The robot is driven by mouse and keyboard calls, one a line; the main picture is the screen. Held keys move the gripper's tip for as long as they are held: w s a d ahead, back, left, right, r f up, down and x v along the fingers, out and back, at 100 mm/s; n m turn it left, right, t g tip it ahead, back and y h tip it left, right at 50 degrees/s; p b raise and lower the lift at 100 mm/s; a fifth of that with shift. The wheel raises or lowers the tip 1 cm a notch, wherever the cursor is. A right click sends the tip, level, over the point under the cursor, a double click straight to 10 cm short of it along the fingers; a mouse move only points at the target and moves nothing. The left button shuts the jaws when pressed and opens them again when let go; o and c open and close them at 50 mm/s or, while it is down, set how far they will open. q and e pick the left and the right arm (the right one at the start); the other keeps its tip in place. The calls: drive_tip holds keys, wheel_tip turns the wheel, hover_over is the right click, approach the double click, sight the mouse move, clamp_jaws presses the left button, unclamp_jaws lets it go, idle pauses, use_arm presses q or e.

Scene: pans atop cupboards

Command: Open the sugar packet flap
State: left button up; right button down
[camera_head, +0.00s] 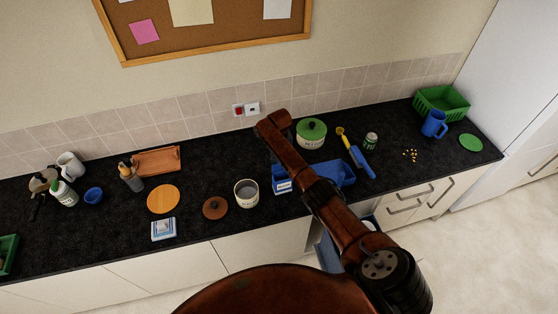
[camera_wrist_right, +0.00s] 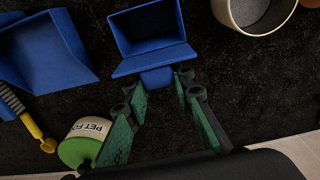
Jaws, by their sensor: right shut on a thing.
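The sugar packet (camera_head: 282,187) is a blue box with a white label on the counter, partly hidden by my right arm in the head view. In the right wrist view the packet (camera_wrist_right: 148,24) shows its open top and dark inside, with the blue flap (camera_wrist_right: 155,60) folded outward from the rim. My right gripper (camera_wrist_right: 158,83) is shut on the flap, its fingers on either side of the blue tab at the flap's outer edge. The head view hides most of this grip behind my arm. My left gripper is not in view.
A blue dustpan (camera_head: 340,173) lies right of the packet, near a blue-and-yellow brush (camera_head: 358,158). A green-lidded pet food pot (camera_head: 311,134) stands behind. An open cream pot (camera_head: 246,193) and a brown lid (camera_head: 215,208) are to the left.

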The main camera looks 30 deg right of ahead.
drive_tip(key=c, duration=1.6)
unclamp_jaws()
drive_tip(key=shift+f, duration=0.15)
wheel_tip(320, 180, up, 12)
drive_tip(key=shift+s, duration=0.4)
